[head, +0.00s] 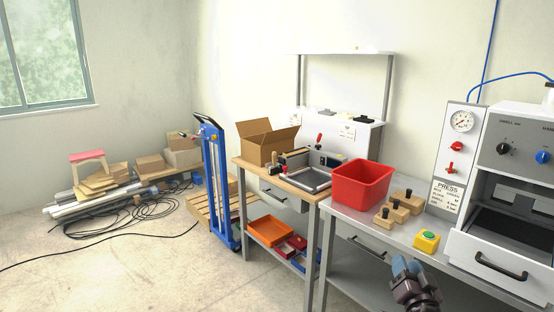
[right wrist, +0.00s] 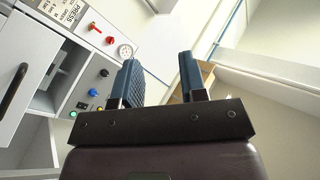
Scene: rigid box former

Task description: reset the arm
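My right gripper (head: 408,266) shows at the bottom right of the head view, in front of the workbench and below the yellow button box. Its blue fingertips point up. In the right wrist view the two blue fingers of my right gripper (right wrist: 161,78) stand apart with nothing between them, so it is open and empty. My left gripper is in neither view.
The grey press (head: 520,150) with its drawer handle stands close at right. A yellow button box (head: 427,241), wooden knobbed blocks (head: 400,207) and a red bin (head: 361,186) sit on the bench. A cardboard box (head: 267,145) stands farther left. Floor at left front is free.

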